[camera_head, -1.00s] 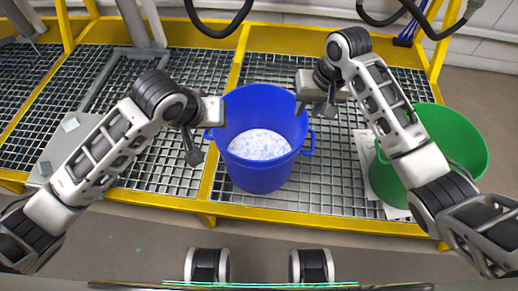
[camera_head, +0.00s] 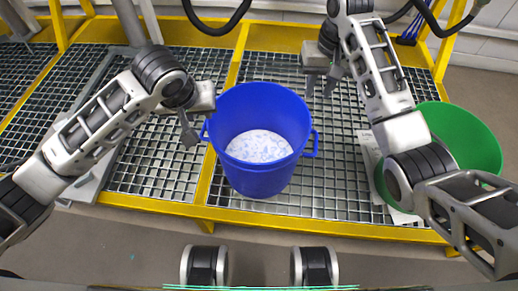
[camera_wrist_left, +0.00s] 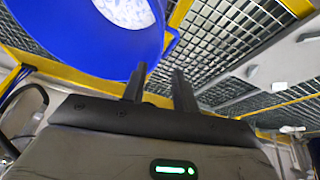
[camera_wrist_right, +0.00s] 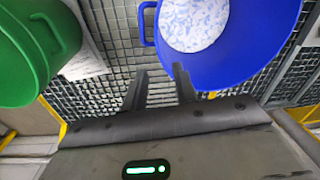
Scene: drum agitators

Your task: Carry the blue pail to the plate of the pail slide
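The blue pail (camera_head: 262,178) stands upright on the grating, holding white and bluish contents, with a lug on each side. My left gripper (camera_head: 188,128) is beside its left lug, fingers apart; its fingers (camera_wrist_left: 160,88) show close to the pail wall (camera_wrist_left: 115,50), with nothing seen between them. My right gripper (camera_head: 321,82) is behind and right of the pail, open and empty; its fingers (camera_wrist_right: 158,88) point past the near lug (camera_wrist_right: 146,22). A flat grey plate (camera_head: 97,178), likely the slide's, lies at left, partly hidden by my left arm.
A green pail (camera_head: 465,135) stands at right, partly behind my right arm, by a paper sheet (camera_head: 371,160). A yellow rail (camera_head: 330,224) edges the grating. Yellow posts (camera_head: 57,20) and dark hoses (camera_head: 215,28) stand at the back. The grating (camera_head: 285,68) behind the pail is clear.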

